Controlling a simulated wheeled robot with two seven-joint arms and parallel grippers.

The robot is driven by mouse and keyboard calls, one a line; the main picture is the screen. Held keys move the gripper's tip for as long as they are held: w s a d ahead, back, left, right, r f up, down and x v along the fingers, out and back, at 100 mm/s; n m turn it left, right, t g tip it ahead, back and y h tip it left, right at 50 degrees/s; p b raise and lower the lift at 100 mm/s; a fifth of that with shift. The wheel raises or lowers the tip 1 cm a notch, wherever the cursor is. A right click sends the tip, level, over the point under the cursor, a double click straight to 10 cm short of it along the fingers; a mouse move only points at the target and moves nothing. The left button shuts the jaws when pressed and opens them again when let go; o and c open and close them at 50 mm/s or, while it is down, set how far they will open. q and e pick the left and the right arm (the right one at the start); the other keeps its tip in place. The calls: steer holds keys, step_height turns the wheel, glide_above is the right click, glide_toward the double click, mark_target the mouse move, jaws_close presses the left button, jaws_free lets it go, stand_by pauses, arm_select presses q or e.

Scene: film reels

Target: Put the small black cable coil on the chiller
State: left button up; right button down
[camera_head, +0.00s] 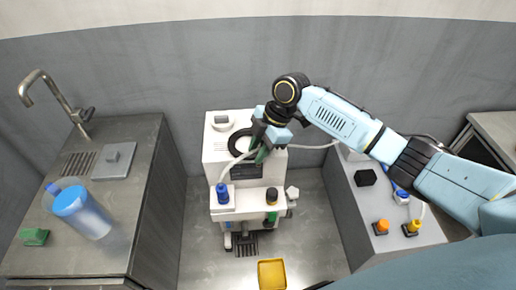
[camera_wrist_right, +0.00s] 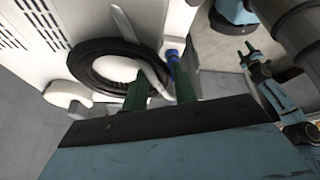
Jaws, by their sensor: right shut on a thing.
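The small black cable coil (camera_head: 232,143) is a dark ring at the top of the white chiller (camera_head: 214,158) in the head view. In the right wrist view the coil (camera_wrist_right: 84,66) lies flat against or just above a white surface; I cannot tell if it touches. My right gripper (camera_head: 262,154) is over the chiller's right side. Its green fingers in the wrist view (camera_wrist_right: 160,92) are shut on the coil's near right edge, partly hiding it.
A white hose (camera_head: 316,147) runs by the gripper. A counter with a sink tap (camera_head: 45,88) is left; a grey bench (camera_head: 352,205) with small items is right. A yellow tray (camera_head: 271,274) is in front.

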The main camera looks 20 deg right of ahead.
steer(key=shift+f, duration=0.1)
steer(key=c, duration=1.1)
jaws_free()
steer(key=v, duration=1.2)
steer(key=shift+r+p, duration=0.2)
steer(key=shift+p, duration=0.2)
steer(key=shift+a+f, duration=0.1)
steer(key=shift+f, duration=0.05)
